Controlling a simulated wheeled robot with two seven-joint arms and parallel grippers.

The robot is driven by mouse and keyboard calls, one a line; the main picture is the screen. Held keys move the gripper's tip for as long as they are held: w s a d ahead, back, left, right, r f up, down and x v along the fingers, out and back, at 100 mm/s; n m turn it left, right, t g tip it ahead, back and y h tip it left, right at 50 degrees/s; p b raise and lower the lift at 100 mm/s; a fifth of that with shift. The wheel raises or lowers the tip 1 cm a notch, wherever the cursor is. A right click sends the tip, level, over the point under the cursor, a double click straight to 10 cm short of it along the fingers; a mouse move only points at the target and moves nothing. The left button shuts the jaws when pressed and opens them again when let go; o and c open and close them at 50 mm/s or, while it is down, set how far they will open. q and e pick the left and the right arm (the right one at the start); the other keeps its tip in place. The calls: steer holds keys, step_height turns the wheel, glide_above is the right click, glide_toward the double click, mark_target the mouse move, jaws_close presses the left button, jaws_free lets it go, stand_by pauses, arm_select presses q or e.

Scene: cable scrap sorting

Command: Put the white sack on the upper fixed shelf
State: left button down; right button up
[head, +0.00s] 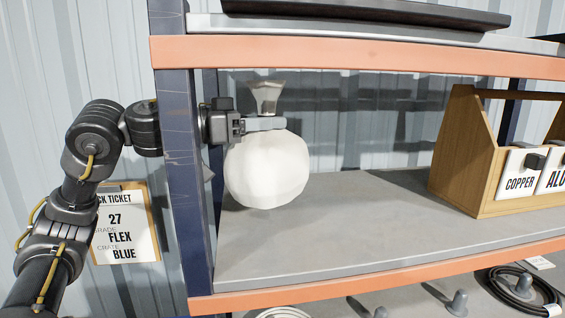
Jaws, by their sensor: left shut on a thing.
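The white sack (264,172) is round, with a gathered grey-beige neck (265,97) at its top. My left gripper (266,123) is shut on the sack just below the neck, coming in from the left past the blue post. The sack is upright over the left end of a grey shelf board (350,215) with an orange front edge. Whether its bottom touches the board I cannot tell. Another shelf (360,53) with an orange edge is above it. My right gripper is not in view.
A wooden tote (455,150) with COPPER and ALU labels stands on the right of the board. The blue post (182,180) is close to my left arm. A ticket board (125,225) hangs at left. Coiled black cable (520,285) and grey pegs are below. The board's middle is clear.

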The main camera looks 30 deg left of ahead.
mark_target(265, 140)
arm_select(q)
step_height(265, 140, down, 3)
steer(key=shift+a+f, duration=0.15)
steer(key=shift+f, duration=2.1)
steer(key=c, duration=1.1)
jaws_free()
steer(key=shift+s+f, duration=0.1)
